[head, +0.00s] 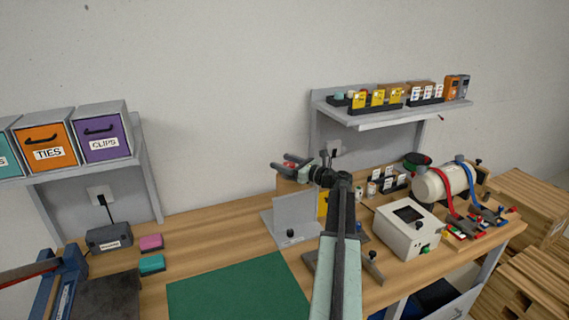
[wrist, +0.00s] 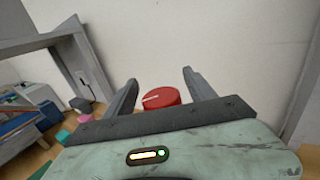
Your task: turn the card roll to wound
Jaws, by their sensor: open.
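A red round knob (wrist: 161,98) with a white line on its top shows in the wrist view. The line points to the left. My gripper (wrist: 160,78) is open, with one finger on each side of the knob and a gap to both. In the head view my gripper (head: 285,166) is over the back of the bench, with the red knob (head: 291,164) by its fingers. A brown part (head: 287,184) shows below it, mostly hidden by a grey upright plate. I cannot make out the card roll's winding or any label on it.
The grey plate (head: 295,217) stands just in front. A white box with a screen (head: 409,229) and a white drum with straps (head: 437,187) are to the right. A shelf (head: 400,115) hangs behind. The green mat (head: 240,289) is clear.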

